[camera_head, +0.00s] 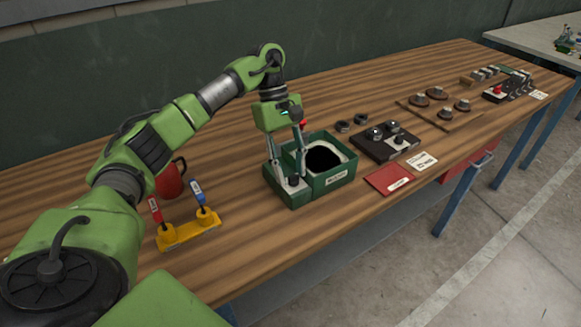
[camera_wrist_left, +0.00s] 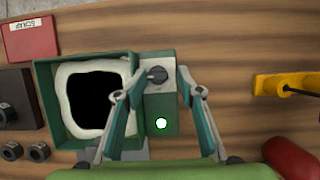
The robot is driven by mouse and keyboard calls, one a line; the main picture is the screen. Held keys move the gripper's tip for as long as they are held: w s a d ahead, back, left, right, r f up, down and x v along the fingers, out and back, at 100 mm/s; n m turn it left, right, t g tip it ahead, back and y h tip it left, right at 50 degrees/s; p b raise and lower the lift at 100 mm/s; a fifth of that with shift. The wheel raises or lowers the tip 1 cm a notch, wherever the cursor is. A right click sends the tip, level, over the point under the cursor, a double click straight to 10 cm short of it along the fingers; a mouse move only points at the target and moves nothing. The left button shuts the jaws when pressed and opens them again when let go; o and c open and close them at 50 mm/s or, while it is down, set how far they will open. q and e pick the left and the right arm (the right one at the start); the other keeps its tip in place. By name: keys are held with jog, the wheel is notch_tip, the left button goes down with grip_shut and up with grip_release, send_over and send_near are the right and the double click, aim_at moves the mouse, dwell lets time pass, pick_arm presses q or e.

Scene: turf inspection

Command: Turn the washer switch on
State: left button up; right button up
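The washer is a green box (camera_head: 336,179) with a white-rimmed black opening; in the left wrist view its rim (camera_wrist_left: 67,128) is left of the switch panel. The switch is a dark round knob (camera_head: 293,181) on that panel, seen from above in the left wrist view (camera_wrist_left: 157,75). A small lamp (camera_wrist_left: 161,124) glows white-green near the knob. My left gripper (camera_head: 289,187) points down over the panel, its fingers apart on either side of the knob (camera_wrist_left: 162,77). I see a gap at the right finger; contact at the left finger is unclear. My right gripper is out of view.
A yellow holder (camera_head: 190,231) with red and blue tagged parts stands left of the washer. A red card (camera_head: 388,178), a black block with knobs (camera_head: 385,142) and a wooden board with round pieces (camera_head: 438,113) are to the right. The table's front edge is close.

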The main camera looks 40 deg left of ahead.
pick_arm(q)
jog(key=shift+w+r, duration=0.15)
jog(key=shift+r, duration=0.15)
jog(key=v, duration=0.7)
jog(key=shift+a+r, duration=0.15)
jog(key=shift+r, duration=0.05)
dwell(0.6)
